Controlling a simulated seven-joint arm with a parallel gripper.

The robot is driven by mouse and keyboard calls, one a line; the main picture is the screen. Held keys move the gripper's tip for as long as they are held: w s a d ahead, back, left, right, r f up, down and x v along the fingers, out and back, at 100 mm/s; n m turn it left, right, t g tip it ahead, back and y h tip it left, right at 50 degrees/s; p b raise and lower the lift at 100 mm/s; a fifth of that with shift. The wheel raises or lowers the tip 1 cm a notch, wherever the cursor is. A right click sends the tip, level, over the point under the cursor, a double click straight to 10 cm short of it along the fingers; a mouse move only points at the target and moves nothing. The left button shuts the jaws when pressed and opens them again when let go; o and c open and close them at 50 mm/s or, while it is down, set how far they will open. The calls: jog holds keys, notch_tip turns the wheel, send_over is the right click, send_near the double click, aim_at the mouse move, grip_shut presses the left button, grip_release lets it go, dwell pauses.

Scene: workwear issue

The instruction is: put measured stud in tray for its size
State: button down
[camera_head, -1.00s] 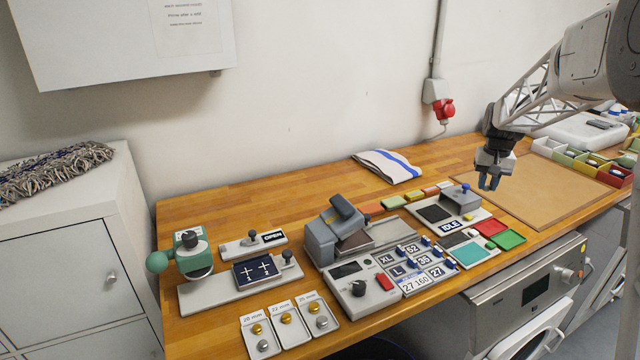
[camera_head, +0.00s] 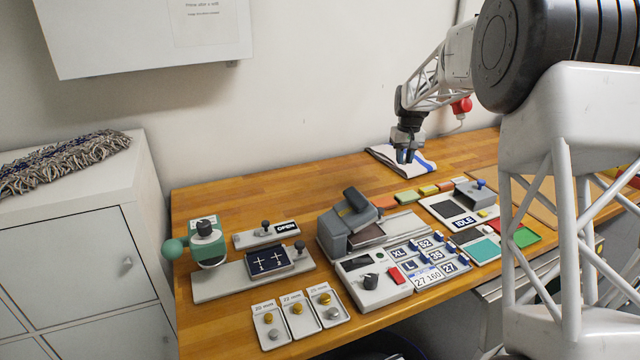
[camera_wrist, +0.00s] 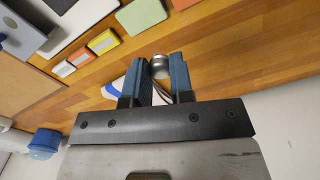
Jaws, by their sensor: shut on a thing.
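My gripper (camera_head: 405,158) is above the back of the wooden table, in front of the folded cloth. In the wrist view its two blue fingers (camera_wrist: 160,75) are shut on a small round silver stud (camera_wrist: 159,66) at their tips. The stud cannot be made out in the head view. Three small white trays stand at the table's front left, away from my gripper: the 20 mm tray (camera_head: 264,307), the 22 mm tray (camera_head: 292,298) and the 25 mm tray (camera_head: 319,287).
A grey press-like device (camera_head: 338,235) stands mid-table behind the trays. A green-handled device (camera_head: 207,243) is at the left. A white cloth with a blue stripe (camera_head: 385,155) lies at the back. Bare wood (camera_head: 260,198) is clear along the back left.

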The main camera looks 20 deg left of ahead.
jog(key=s+a+f+n, duration=0.1)
jog(key=a+f+n, duration=0.1)
jog(key=a, duration=1.3)
jog(key=n, duration=0.3)
send_over(308, 190)
jog(key=shift+w+a+f, duration=0.1)
jog(key=shift+f, duration=0.8)
jog(key=shift+f, duration=3.1)
jog(key=shift+f, duration=0.15)
jog(key=shift+f, duration=1.75)
jog(key=shift+f, duration=0.15)
